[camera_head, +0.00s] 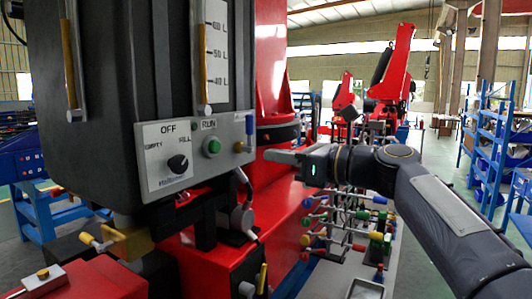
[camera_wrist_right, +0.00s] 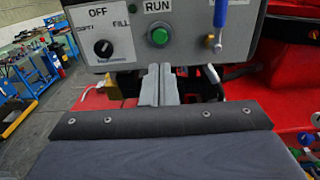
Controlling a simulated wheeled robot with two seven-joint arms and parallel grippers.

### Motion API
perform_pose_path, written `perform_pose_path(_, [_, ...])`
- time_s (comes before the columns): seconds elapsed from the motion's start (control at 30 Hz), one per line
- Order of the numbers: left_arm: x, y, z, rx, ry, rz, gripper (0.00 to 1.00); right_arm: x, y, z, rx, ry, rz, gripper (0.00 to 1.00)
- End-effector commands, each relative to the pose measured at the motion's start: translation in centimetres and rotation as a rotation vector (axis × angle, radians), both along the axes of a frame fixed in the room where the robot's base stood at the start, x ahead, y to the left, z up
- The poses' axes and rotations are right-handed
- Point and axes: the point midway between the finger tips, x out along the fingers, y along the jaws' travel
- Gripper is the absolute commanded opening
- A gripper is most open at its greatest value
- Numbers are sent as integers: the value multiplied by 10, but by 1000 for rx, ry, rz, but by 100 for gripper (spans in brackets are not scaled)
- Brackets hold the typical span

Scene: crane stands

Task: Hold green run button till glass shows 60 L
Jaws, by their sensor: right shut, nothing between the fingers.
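The green RUN button (camera_head: 211,147) is on the grey control panel (camera_head: 160,182) of a dark tank; it also shows in the right wrist view (camera_wrist_right: 159,36). The sight glass (camera_head: 204,60) stands above the panel beside a scale marked 40, 50 and 60 L. An amber column shows in it, seemingly up near the 60 mark; I cannot read the exact level. My right gripper (camera_head: 268,154) is shut and empty, to the right of the button in the head view. In the wrist view its fingertips (camera_wrist_right: 160,70) are just below the button, apart from it. My left gripper is not in view.
A black selector knob (camera_head: 178,163) sits left of the button, its mark seemingly toward FILL. A blue-handled valve (camera_wrist_right: 220,14) is right of the button. Colored levers (camera_head: 345,225) stand below my right arm. A second glass (camera_head: 70,55) is on the tank's left.

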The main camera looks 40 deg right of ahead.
Motion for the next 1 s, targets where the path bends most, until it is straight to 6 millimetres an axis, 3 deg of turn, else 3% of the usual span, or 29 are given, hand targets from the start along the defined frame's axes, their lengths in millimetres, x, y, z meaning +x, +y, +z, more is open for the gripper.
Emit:
perform_pose_path(0.3, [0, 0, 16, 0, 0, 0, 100, 64, 27, 2, 2, 3, 4, 0])
perform_pose_path(0.5, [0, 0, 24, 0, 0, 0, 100, 95, 40, 2, 1, 1, 2, 0])
perform_pose_path(0.7, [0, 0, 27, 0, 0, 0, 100, 109, 45, 0, 1, 1, 0, 0])
perform_pose_path(1.0, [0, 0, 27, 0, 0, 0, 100, 111, 46, 0, 0, 0, 0, 0])
